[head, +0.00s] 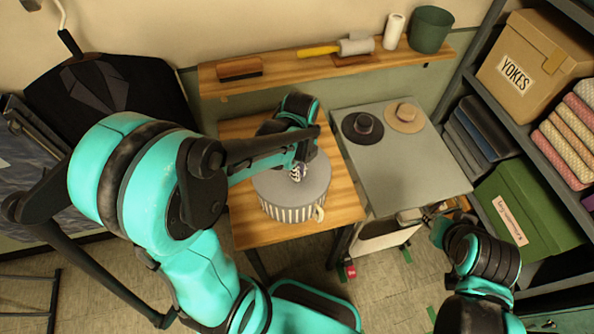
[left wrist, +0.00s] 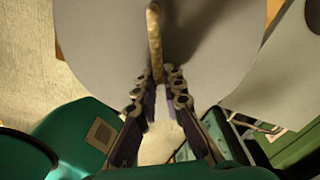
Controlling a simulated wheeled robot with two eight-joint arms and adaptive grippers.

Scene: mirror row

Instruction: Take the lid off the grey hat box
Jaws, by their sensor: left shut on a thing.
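The grey hat box (head: 290,213) stands on a wooden table, its striped side showing below the round grey lid (head: 265,186). A pale loop shows at the box's front right side. My left gripper (head: 298,172) is over the lid. In the left wrist view the lid (left wrist: 105,45) fills the upper part, and a tan cord-like handle (left wrist: 154,35) runs down to my left fingertips (left wrist: 160,83), which are shut on it. No gap shows between lid and box. My right gripper (head: 440,214) is at the right, away from the box; its fingers are unclear.
A grey table (head: 395,170) beside the wooden one (head: 342,205) holds a dark hat (head: 362,128) and a tan hat (head: 404,117); its front half is clear. A wall shelf (head: 290,80) runs behind. Shelving with boxes (head: 530,65) and folded cloth stands at the right.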

